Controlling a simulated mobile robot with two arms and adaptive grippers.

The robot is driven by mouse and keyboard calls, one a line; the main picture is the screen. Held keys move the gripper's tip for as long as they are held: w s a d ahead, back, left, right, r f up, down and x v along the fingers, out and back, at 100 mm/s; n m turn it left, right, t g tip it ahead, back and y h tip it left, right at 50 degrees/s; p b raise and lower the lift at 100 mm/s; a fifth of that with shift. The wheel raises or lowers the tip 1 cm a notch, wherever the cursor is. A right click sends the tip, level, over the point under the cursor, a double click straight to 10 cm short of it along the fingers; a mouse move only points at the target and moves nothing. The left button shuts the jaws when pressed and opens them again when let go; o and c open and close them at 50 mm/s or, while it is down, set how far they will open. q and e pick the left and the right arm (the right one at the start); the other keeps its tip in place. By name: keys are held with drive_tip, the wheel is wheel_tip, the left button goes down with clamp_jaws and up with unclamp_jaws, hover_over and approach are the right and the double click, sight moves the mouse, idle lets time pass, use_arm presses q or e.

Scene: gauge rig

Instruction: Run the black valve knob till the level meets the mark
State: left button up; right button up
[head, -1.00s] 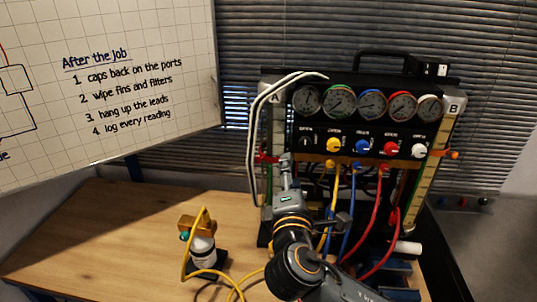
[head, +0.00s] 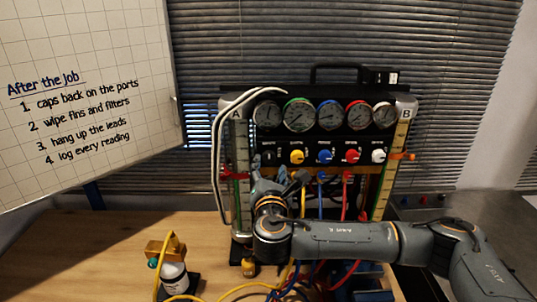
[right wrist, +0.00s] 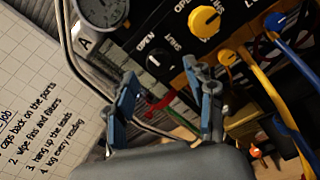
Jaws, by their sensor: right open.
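The black valve knob (right wrist: 155,60) sits between OPEN and SHUT labels in the right wrist view, at the left end of the knob row. In the head view the knob (head: 268,157) is partly hidden by my right gripper (head: 277,174), just below it. In the right wrist view that gripper (right wrist: 160,76) is open, its blue-grey fingers apart on either side of the knob; I cannot tell whether they touch it. Column A (head: 241,150), at the panel's left, carries a red marker (head: 231,176). The liquid level is too small to read. My left gripper is out of view.
Yellow (head: 297,157), blue (head: 325,156), red (head: 352,156) and white (head: 378,156) knobs stand to the right, under several gauges. Hoses hang below. Column B (head: 395,160) has an orange marker (head: 403,156). A bottle (head: 173,276) stands on the wooden table (head: 110,245).

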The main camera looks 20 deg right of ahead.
sight(269, 159)
drive_tip(key=shift+p+x, duration=0.45)
drive_tip(key=shift+x, duration=1.5)
clamp_jaws()
